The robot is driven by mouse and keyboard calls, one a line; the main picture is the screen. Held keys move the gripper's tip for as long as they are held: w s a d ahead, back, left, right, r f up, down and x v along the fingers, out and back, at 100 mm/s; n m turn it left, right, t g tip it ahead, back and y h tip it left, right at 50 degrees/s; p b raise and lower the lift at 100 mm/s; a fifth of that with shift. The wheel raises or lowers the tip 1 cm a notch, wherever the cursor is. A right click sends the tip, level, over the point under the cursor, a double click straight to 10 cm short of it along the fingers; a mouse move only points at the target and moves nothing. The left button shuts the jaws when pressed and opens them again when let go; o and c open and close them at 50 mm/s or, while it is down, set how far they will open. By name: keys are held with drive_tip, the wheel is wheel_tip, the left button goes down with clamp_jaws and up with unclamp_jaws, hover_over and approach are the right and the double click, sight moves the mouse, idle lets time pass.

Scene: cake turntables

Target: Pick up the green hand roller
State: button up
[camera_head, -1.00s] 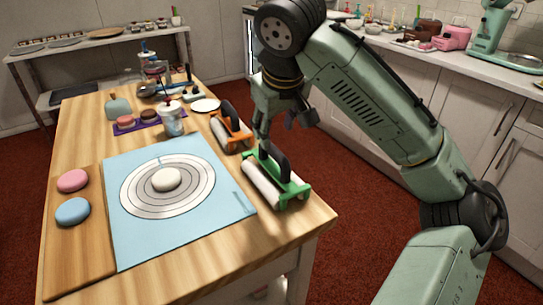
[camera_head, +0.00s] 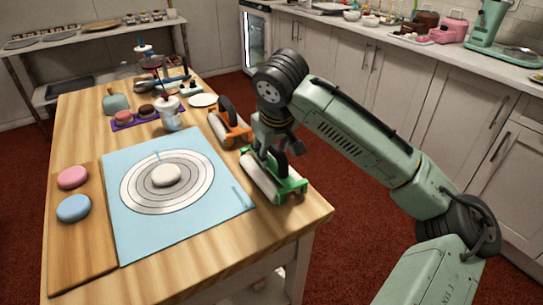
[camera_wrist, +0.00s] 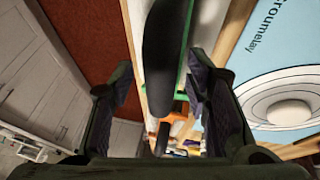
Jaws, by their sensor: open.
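The green hand roller (camera_head: 287,186) lies at the right edge of the wooden table, with a green frame, a pale roller and a black handle. My gripper (camera_head: 272,150) is just above it in the head view and partly covers its handle. In the wrist view the black handle (camera_wrist: 167,45) runs between the two fingers of my gripper (camera_wrist: 160,90), which are spread apart. A gap shows between each finger and the handle. Part of the green frame (camera_wrist: 186,60) shows behind the handle.
An orange hand roller (camera_head: 229,127) stands just behind the green one. A blue mat (camera_head: 225,211) with a ringed disc and a white round piece (camera_head: 166,175) lies to the left. A wooden board (camera_head: 83,245) holds pink and blue rounds. A patterned cup (camera_head: 170,118) stands farther back.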

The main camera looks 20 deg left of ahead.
drive_tip(key=shift+c, duration=0.5)
clamp_jaws()
